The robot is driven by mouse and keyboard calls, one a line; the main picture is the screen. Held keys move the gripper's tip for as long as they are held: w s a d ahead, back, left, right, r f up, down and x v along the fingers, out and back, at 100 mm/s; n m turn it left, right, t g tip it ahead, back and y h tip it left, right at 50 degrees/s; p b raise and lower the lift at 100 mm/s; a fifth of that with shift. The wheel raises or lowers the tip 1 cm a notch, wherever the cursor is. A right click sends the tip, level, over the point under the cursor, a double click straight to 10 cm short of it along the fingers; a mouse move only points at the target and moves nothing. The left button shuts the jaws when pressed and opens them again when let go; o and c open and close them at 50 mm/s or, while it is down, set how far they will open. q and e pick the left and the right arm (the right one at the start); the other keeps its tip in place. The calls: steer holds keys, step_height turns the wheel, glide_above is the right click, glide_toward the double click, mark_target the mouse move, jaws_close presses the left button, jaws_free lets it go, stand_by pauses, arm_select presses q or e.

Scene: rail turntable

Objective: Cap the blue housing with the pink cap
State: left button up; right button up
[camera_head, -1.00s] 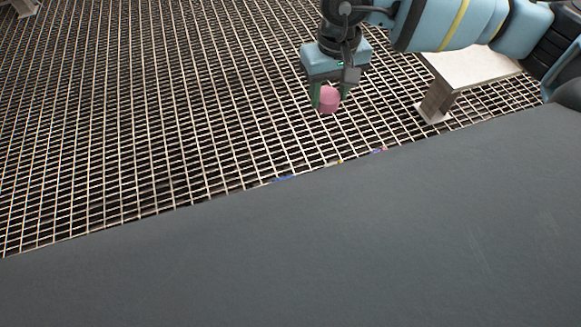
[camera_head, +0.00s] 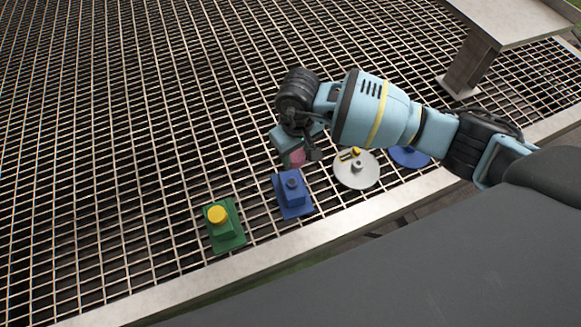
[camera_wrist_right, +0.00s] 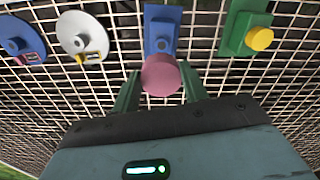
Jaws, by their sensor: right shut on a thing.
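The pink cap (camera_head: 296,157) is held in my right gripper (camera_head: 300,160). In the right wrist view the cap (camera_wrist_right: 161,75) sits between the two green fingers of the gripper (camera_wrist_right: 160,88). My left gripper is not in view.
A green housing with a yellow cap (camera_head: 224,226) stands left of the blue one. A grey-white disc (camera_head: 357,170) with a small yellow piece and a round blue disc (camera_head: 409,156) stand to the right. A metal rim (camera_head: 300,245) borders the grating. A bench (camera_head: 505,25) is at upper right.

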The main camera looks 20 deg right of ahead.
steer(key=b, duration=0.3)
glide_above(293, 183)
step_height(293, 183, down, 6)
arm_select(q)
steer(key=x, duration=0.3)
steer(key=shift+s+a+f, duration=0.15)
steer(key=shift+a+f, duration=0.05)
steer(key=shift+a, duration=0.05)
arm_select(e)
steer(key=shift+w, duration=0.1)
steer(key=shift+f, duration=0.1)
steer(key=shift+f+b, duration=0.7)
steer(key=shift+f, duration=0.7)
steer(key=shift+f+b, duration=0.8)
steer(key=shift+f, duration=0.6)
steer(key=shift+f+b, duration=0.95)
steer(key=shift+f, duration=0.45)
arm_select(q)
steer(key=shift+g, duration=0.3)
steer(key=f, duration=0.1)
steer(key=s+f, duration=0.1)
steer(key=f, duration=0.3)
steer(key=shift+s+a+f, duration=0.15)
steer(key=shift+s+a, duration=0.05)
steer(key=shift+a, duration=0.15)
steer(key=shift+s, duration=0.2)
arm_select(e)
steer(key=shift+f, duration=0.1)
